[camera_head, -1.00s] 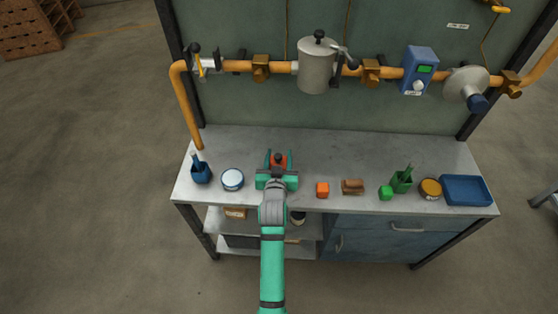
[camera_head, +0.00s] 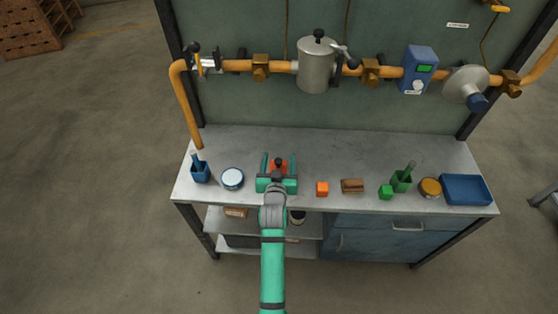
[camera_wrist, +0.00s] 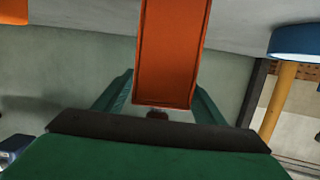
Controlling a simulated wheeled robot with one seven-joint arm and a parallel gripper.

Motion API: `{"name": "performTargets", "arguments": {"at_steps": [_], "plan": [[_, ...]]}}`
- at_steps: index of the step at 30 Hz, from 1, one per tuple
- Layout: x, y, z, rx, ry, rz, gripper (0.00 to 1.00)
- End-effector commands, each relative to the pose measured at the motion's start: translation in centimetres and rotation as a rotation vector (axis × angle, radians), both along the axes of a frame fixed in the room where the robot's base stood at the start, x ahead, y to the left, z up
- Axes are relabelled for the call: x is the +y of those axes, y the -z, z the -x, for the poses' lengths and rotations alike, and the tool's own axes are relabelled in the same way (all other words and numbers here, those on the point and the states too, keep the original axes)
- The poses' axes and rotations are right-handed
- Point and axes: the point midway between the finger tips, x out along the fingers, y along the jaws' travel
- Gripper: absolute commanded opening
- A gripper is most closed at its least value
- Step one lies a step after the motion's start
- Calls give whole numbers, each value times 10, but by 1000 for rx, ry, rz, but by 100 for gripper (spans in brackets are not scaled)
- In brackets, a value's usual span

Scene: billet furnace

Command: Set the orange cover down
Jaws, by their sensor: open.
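The orange cover (camera_head: 278,167) stands on the bench top, left of the middle, with a dark knob showing in the head view. In the wrist view the orange cover (camera_wrist: 172,52) is a long orange block with a raised edge, its end between my fingers. My gripper (camera_head: 279,163) is open around it, with one teal finger on each side. In the wrist view, gaps show between the cover and the fingers of my gripper (camera_wrist: 160,95). My gripper hides part of the cover's near side in the head view.
A blue-rimmed tin (camera_head: 232,178) and a blue holder (camera_head: 200,173) stand to the left. The bench behind is clear, below the pipe (camera_head: 236,66).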

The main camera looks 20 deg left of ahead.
Motion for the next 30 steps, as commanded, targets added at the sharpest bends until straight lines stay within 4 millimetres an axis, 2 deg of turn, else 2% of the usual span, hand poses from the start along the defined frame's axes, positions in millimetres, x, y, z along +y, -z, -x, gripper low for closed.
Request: {"name": "performTargets", "arguments": {"at_steps": [5,12,18,24,30], "plan": [[-6,-5,19,-1,0,2,64],[-19,-15,64,0,0,1,64],[-27,-23,95,0,0,1,64],[-32,-27,110,0,0,0,64],[-35,-26,115,1,2,2,64]]}}
